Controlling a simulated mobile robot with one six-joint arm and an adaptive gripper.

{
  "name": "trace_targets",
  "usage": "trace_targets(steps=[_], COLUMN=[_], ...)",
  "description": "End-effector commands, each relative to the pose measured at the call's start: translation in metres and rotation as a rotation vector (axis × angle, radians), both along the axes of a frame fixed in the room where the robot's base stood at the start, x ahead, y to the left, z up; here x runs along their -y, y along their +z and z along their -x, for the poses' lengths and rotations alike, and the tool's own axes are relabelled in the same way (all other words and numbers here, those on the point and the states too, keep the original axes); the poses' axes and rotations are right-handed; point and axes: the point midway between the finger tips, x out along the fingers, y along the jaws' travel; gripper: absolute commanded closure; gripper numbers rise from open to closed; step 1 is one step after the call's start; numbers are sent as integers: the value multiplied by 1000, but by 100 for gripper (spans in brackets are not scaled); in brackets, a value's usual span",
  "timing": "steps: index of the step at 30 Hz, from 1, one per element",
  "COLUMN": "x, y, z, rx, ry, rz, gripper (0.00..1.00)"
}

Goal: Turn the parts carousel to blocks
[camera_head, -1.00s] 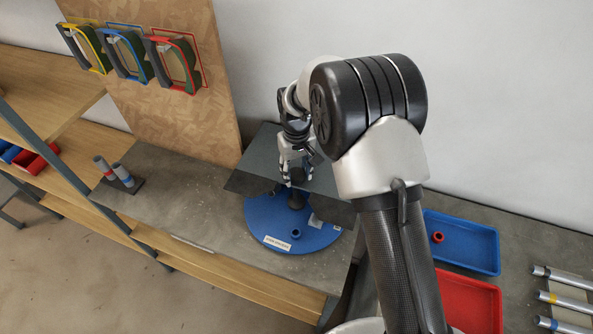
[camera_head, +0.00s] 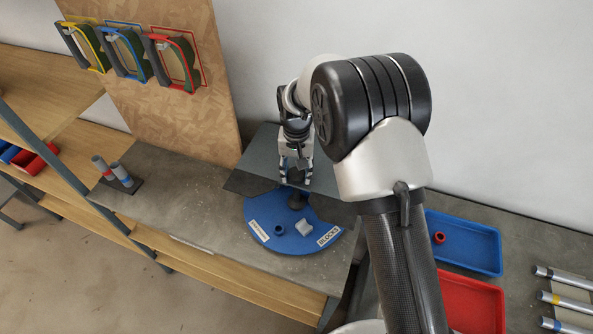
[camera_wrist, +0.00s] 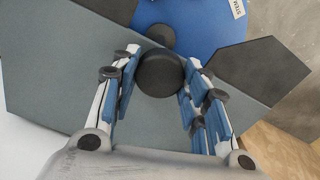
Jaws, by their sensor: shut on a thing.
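The parts carousel (camera_head: 290,242) is a blue disc on the bench, its rear part hidden under a dark grey cover (camera_head: 250,165). Its front shows a label reading BLOCKS (camera_head: 328,236) at the right and a white label (camera_head: 259,231) at the left, too small to read. A grey block (camera_head: 304,228) and a small blue ring (camera_head: 278,230) sit on it. My gripper (camera_head: 296,177) is above the cover, shut on a round black knob (camera_wrist: 160,73), which shows between the fingers in the wrist view. A dark hub (camera_head: 298,201) stands at the disc's middle.
A blue tray (camera_head: 487,258) with a red ring and a red tray (camera_head: 465,315) lie to the right, near several metal tubes (camera_head: 565,298). Two tubes stand in a holder (camera_head: 125,185) at the left. The bench left of the carousel is clear.

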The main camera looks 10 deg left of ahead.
Motion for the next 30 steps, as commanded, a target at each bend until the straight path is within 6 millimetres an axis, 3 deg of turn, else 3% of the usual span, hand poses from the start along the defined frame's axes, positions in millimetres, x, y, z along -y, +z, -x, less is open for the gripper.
trace_targets(steps=[30], x=[0], y=[0], z=[0], rx=[1], ry=[-509], rz=[-1], gripper=[100])
